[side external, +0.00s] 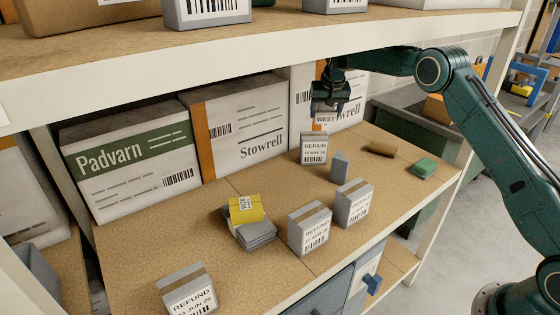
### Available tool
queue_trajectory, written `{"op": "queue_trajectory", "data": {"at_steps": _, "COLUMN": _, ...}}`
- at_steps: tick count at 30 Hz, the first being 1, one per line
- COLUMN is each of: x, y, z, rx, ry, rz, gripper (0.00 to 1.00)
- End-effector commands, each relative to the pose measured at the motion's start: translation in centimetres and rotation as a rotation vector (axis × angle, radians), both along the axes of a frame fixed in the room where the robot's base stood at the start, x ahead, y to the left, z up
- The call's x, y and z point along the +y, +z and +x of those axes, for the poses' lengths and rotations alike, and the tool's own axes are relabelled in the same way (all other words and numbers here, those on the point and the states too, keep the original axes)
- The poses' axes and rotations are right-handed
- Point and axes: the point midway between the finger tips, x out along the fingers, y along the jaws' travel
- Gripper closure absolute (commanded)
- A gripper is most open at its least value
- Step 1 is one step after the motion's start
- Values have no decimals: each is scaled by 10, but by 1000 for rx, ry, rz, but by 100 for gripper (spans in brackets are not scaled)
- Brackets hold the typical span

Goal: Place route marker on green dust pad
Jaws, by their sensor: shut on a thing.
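My gripper (330,97) is at the upper right of the middle, under the upper shelf, pointing down. It is shut on the route marker (325,119), a small piece with a white label reading WEST. The marker is held above the board, just over and behind a grey box labelled REPAIR (314,149); whether the two touch cannot be told. The green dust pad (424,168) lies flat on the board near its right end, to the right of and nearer than my gripper. Nothing lies on the pad. The marker's upper part is hidden by the fingers.
A brown block (381,149) and a small grey wedge (339,164) lie between marker and pad. Grey REFUND boxes (309,229) stand along the front, with a yellow packet (246,208) on grey sheets (256,234). Large cartons (238,125) line the back. The upper shelf (270,45) limits height.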

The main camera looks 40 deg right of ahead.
Motion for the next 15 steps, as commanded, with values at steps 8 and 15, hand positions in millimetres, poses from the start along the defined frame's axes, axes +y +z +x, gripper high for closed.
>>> {"op": "queue_trajectory", "data": {"at_steps": 8, "x": -78, "y": -10, "z": -36, "rx": 4, "ry": -225, "rz": 6, "gripper": 59}}
{"op": "queue_trajectory", "data": {"at_steps": 15, "x": -136, "y": -18, "z": -73, "rx": 6, "ry": -405, "rz": 6, "gripper": 59}}
